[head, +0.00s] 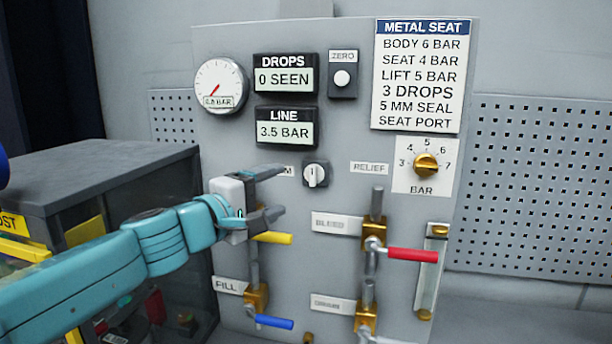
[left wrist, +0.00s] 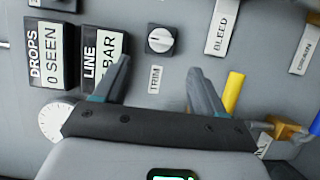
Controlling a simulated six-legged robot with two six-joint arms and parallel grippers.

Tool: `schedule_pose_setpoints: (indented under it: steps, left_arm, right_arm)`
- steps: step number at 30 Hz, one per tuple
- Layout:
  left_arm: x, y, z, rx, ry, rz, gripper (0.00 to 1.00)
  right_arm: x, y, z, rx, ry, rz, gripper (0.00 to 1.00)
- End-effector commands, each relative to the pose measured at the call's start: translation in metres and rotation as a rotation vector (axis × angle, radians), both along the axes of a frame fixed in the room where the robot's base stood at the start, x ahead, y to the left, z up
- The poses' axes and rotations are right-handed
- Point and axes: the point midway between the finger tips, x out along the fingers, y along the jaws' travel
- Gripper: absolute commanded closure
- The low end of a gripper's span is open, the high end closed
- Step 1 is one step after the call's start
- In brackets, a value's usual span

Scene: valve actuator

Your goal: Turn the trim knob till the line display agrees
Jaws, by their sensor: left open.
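The trim knob (head: 316,175) is a small white round knob with a dark pointer line on a dark square plate, right of the partly covered TRIM label. It also shows in the left wrist view (left wrist: 160,40), beyond the fingertips. The line display (head: 285,131) reads 3.5 BAR. My left gripper (head: 284,190) is open and empty, its fingers pointing at the panel just left of the knob. In the left wrist view its fingers (left wrist: 158,72) stand either side of the TRIM label (left wrist: 155,80), with the knob ahead and apart from them. My right gripper is out of view.
A card (head: 421,75) lists SEAT 4 BAR among other values. The drops display (head: 285,79) reads 0 SEEN. A yellow lever (head: 273,238) lies just below my left gripper; red (head: 412,254) and blue (head: 274,322) levers sit lower. A brass relief knob (head: 426,165) is at right.

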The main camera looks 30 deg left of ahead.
Motion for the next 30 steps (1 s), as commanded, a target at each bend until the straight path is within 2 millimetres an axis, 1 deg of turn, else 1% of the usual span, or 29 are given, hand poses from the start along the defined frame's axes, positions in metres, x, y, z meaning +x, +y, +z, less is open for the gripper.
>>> schedule_pose_setpoints:
  steps: [1,6,9,12,15,18,24,25,26,27,30]
  left_arm:
    - [0.014,-0.003,0.000,-0.001,0.004,-0.003,0.30]
    - [0.053,-0.009,0.002,-0.002,0.003,-0.002,0.30]
    - [0.071,-0.012,0.001,-0.001,0.002,-0.002,0.30]
    - [0.084,-0.014,0.001,-0.001,0.002,-0.001,0.30]
    - [0.092,-0.015,0.001,-0.001,0.001,-0.001,0.30]
    - [0.096,-0.015,0.000,0.000,0.000,0.000,0.30]
    - [0.096,-0.015,0.000,0.000,0.000,0.000,0.30]
    - [0.096,-0.015,0.000,0.000,0.000,0.000,0.33]
    - [0.096,-0.015,0.000,0.000,0.000,0.000,0.43]
    - [0.096,-0.015,0.000,0.000,0.000,0.000,0.56]
    - [0.096,-0.015,0.000,0.000,0.000,0.000,0.86]
  right_arm:
    - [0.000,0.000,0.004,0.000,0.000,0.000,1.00]
    - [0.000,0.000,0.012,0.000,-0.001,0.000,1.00]
    - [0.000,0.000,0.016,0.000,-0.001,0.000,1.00]
    - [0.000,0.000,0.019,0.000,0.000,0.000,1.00]
    - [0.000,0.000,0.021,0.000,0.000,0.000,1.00]
    - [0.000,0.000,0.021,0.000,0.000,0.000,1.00]
    - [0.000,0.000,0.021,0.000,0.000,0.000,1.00]
    - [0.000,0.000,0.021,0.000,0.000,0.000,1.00]
    - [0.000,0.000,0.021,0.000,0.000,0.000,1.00]
    - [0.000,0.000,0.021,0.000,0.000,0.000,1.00]
    - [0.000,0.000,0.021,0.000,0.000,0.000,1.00]
